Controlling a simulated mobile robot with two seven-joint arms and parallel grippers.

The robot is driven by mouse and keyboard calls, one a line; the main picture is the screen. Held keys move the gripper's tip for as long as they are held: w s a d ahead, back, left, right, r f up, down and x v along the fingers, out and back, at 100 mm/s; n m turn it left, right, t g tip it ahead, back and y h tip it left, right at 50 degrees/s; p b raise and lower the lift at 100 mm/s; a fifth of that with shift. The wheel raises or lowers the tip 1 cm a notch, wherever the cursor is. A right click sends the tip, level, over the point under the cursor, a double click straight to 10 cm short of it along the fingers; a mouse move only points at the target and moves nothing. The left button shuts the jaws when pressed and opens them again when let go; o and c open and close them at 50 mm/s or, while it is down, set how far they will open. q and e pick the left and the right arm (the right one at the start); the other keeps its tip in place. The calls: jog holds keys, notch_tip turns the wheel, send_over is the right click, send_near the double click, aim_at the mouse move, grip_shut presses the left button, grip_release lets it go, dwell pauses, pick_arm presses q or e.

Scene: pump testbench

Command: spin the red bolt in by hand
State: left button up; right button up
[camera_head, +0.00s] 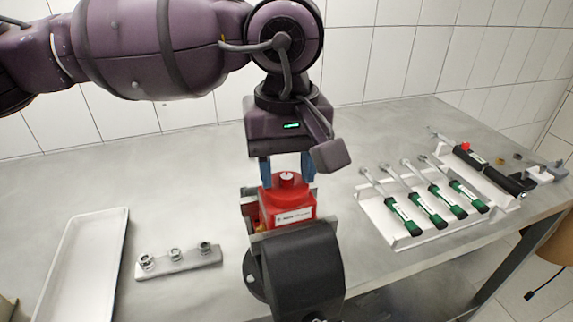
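A red block-shaped unit (289,208) with a white label sits in a grey holder at the middle of the bench. A round red top with a small pale centre (287,176) rises from it. I cannot tell whether this is the red bolt or a part of the unit. My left gripper (287,180) points straight down above the unit. Its two bluish fingers are wide apart, one on each side of the round top. Whether they touch it cannot be made out. My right gripper is not in view.
A dark rounded body (303,275) stands in front of the unit. A white tray (118,222) and a small rack with several metal pieces (178,262) are at left. A white holder with several green-handled tools (402,238) and a dark tool (487,172) are at right.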

aim_at(287, 176)
pick_arm(q)
jog(key=shift+r, duration=0.35)
notch_tip(287, 176, up, 10)
dwell(0.4)
